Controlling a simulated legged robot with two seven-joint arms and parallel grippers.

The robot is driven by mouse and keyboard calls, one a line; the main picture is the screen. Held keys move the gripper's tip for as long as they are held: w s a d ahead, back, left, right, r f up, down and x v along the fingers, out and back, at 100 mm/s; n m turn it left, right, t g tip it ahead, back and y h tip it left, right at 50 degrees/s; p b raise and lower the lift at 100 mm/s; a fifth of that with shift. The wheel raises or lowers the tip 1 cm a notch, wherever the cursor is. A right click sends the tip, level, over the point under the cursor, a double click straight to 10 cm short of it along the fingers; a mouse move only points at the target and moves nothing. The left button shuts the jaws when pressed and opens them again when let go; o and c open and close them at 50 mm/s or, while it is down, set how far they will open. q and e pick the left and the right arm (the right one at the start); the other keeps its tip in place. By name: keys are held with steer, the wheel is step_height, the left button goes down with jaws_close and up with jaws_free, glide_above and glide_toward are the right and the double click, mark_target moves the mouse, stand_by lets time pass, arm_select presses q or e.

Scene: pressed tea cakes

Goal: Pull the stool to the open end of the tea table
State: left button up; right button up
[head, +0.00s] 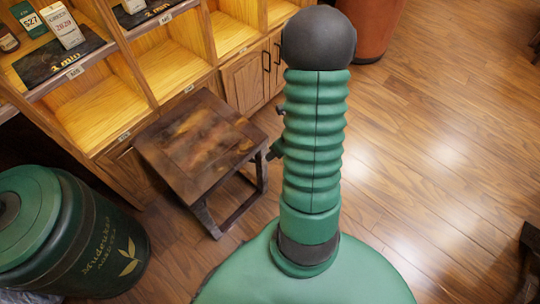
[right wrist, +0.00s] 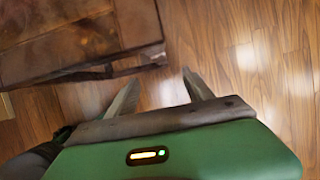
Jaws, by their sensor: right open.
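The stool (head: 200,140) is square, dark brown and worn, with dark legs and low rails. It stands upright on the floor, close in front of the wooden shelf unit. In the right wrist view, the stool (right wrist: 80,38) fills the upper left. My right gripper (right wrist: 160,77) is open and empty, with its fingers spread over the floor near the stool's edge; I cannot tell whether they touch it. In the head view my own green column hides most of that area. My left gripper is not in view. I cannot make out the tea table.
A shelf unit (head: 180,72) with cupboard doors stands behind the stool. A green canister (head: 75,240) stands at the lower left, near the stool. A reddish-brown round object (head: 372,28) is at the top. Dark furniture (head: 528,250) shows at the right edge. The wooden floor (head: 440,130) between is clear.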

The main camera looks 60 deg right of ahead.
steer(key=b+x, duration=1)
steer(key=x, duration=0.6)
steer(key=shift+w+b, duration=0.25)
steer(key=shift+b, duration=0.1)
steer(key=shift+f, duration=0.1)
steer(key=shift+c, duration=0.4)
jaws_close()
stand_by(0.4)
